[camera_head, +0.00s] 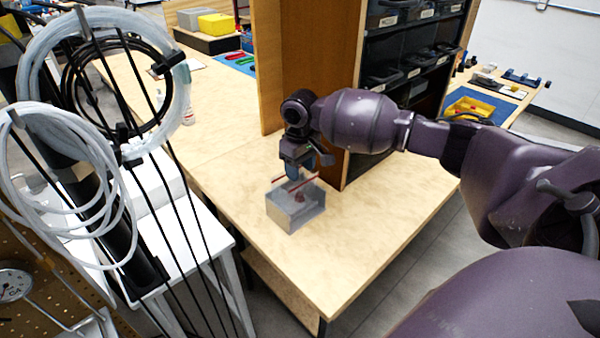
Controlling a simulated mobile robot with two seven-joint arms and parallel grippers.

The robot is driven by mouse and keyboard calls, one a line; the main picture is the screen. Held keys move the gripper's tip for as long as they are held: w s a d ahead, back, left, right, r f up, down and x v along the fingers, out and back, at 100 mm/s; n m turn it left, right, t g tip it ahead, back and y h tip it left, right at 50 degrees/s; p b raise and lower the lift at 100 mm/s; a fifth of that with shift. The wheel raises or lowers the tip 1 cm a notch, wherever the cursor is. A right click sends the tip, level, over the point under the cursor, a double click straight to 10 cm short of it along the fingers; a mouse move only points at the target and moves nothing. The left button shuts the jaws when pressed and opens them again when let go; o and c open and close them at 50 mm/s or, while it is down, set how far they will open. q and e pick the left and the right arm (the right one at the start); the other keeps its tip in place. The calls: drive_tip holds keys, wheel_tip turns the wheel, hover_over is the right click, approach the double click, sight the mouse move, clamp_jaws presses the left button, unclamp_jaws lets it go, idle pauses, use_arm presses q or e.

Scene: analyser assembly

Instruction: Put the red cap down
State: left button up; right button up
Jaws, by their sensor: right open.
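A small red cap (299,197) shows inside a grey open-topped box (290,219) on the wooden table. Thin red lines cross the box's top edge; I cannot tell what they belong to. My right gripper (298,176) is open and points down just above the box's far side. The cap lies below its fingers, apart from them as far as I can tell. My left gripper is not in view.
The wooden table (375,225) is clear in front of and right of the box. A wooden panel (300,70) and a shelf of dark bins (405,65) stand behind my right arm. Coiled white tubing (70,190) on black rods fills the left.

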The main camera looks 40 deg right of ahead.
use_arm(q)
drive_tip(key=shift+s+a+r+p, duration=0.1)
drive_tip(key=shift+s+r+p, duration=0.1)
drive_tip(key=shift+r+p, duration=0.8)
use_arm(e)
wheel_tip(320, 180, up, 11)
drive_tip(key=shift+r, duration=0.2)
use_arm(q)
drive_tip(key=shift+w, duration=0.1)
use_arm(e)
drive_tip(key=shift+s, duration=0.1)
